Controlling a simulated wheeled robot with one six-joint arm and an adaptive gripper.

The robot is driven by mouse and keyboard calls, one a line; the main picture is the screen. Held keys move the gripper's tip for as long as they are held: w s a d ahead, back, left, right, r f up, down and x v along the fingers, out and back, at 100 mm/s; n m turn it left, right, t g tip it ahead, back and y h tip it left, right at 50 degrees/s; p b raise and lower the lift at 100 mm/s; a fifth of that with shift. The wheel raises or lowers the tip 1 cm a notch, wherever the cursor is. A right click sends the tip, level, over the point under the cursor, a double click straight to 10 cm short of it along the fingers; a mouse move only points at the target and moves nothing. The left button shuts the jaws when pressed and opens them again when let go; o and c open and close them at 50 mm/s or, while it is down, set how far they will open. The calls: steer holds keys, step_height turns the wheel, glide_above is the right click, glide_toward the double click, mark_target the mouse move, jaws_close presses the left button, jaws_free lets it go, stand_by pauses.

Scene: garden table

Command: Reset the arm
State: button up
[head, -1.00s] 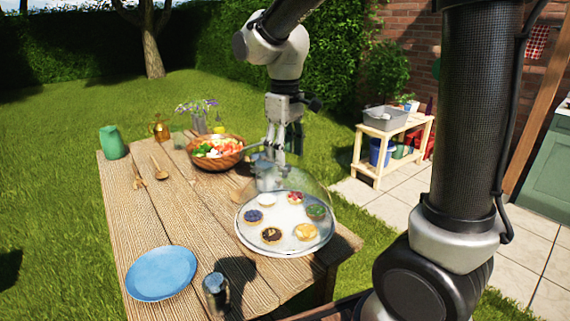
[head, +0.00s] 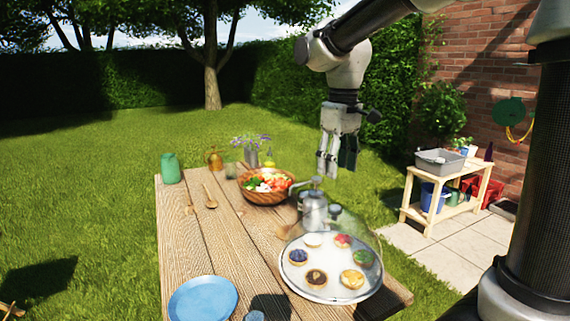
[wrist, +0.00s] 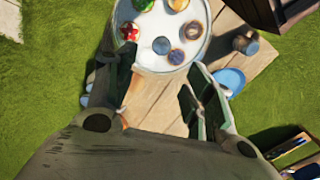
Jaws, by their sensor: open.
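My gripper (head: 327,166) hangs fingers down above the back right part of the wooden table (head: 230,245), open and empty. In the wrist view its two fingers (wrist: 160,90) are spread apart with nothing between them. Below it in the head view stands a metal pot (head: 314,211) with a raised knob on top. In front of the pot is a round tray (head: 328,266) of several small tarts, under a clear dome. The tray also shows at the top of the wrist view (wrist: 160,62).
A wooden bowl of chopped vegetables (head: 266,198) stands left of the pot. A wooden shelf stand (head: 450,191) is on the patio at right. Lawn lies behind.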

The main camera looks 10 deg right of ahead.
steer(key=s+d+f+m+t, duration=0.1)
steer(key=s+d+m+t, duration=0.1)
steer(key=s+d, duration=0.5)
steer(key=s+d+f+m+t, duration=0.1)
steer(key=s+d+m, duration=0.3)
steer(key=s+d, duration=0.4)
steer(key=shift+s+f+t, duration=0.2)
steer(key=shift+s+t, duration=0.4)
steer(key=shift+s, duration=1.6)
